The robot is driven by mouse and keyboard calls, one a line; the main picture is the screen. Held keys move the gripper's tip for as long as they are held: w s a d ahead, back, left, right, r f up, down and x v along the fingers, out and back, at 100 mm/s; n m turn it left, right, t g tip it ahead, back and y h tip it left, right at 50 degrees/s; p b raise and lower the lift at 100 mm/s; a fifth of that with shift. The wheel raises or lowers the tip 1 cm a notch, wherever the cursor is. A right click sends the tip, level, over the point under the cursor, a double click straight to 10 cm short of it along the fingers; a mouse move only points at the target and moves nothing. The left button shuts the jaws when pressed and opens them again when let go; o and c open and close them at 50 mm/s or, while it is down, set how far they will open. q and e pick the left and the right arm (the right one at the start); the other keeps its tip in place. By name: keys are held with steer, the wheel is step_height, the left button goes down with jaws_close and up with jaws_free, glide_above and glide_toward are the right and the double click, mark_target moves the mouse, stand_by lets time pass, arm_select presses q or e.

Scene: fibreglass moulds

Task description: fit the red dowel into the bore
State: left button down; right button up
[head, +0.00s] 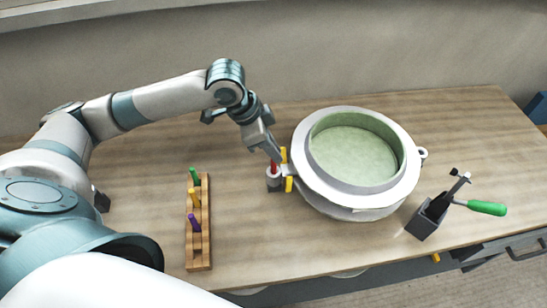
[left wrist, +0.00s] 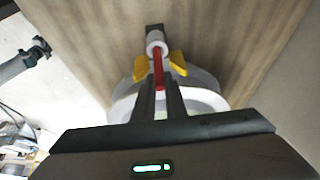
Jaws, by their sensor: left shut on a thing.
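My left gripper (head: 274,156) is shut on the red dowel (head: 274,167), which points down toward a pale round collar (head: 274,176) with the bore, at the left side of the mould (head: 350,205). In the left wrist view, the red dowel (left wrist: 158,72) sticks out from between the dark fingers (left wrist: 159,95). Its far end meets the edge of the white collar (left wrist: 155,40) in the picture. I cannot tell whether the tip is inside the bore. What looks like my right gripper (left wrist: 40,48) shows at the far left of the left wrist view, away from the table.
A wooden rack (head: 206,246) with green, yellow and purple dowels stands to the left. A dark holder (head: 424,222) with a green-handled tool (head: 487,208) stands at the right. The table (head: 130,190) is clear left of the rack.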

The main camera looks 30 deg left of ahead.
mark_target(274, 172)
arm_select(q)
steer(key=shift+f+p, duration=0.35)
steer(key=shift+f, duration=1.55)
steer(key=c, duration=1.8)
jaws_free()
steer(key=shift+f, duration=0.1)
